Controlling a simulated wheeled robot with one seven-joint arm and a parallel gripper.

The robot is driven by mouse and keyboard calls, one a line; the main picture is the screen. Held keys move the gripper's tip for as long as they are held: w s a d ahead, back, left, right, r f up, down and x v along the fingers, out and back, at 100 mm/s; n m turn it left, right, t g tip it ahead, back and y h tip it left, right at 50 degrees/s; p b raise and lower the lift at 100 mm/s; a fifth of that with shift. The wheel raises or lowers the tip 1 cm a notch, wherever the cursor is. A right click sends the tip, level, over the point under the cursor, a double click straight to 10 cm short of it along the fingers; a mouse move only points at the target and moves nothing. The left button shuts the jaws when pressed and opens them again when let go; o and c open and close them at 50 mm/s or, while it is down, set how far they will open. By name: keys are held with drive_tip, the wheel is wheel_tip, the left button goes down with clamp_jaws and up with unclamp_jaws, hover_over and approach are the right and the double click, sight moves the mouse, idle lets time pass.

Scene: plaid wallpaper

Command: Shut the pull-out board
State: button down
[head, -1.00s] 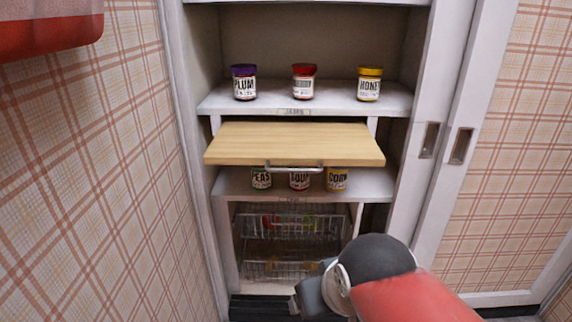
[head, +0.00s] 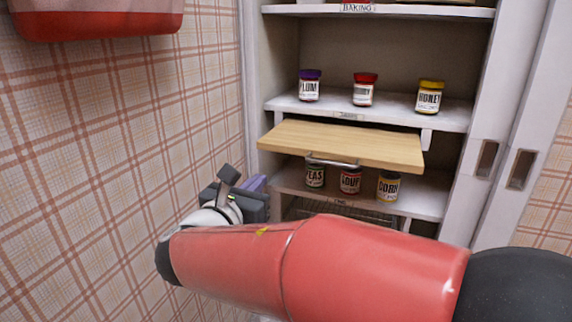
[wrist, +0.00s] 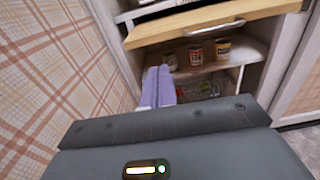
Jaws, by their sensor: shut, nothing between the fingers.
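The pull-out board (head: 350,143) is a pale wooden slab with a metal handle (head: 330,161) under its front edge. It sticks out of the cupboard between the jar shelf and the shelf of cans. It also shows at the top of the wrist view (wrist: 215,19), with its handle (wrist: 213,28). My gripper (wrist: 158,86) has purple fingers that are together and empty. In the wrist view they lie below and left of the board, apart from it. In the head view my gripper (head: 254,184) is left of the cans, its fingers partly hidden behind the wrist.
Jars of plum (head: 309,86), a red-lidded one (head: 364,90) and honey (head: 429,97) stand on the shelf above. Cans (head: 350,180) stand below the board. A plaid wall (head: 80,150) is close on the left. A wire basket (wrist: 207,88) sits lower down.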

sight(285, 150)
drive_tip(key=x, duration=1.3)
drive_tip(key=shift+w+a+r+p, duration=0.25)
drive_tip(key=shift+w+p, duration=0.1)
drive_tip(key=shift+w, duration=0.2)
drive_tip(key=shift+w+d, duration=0.1)
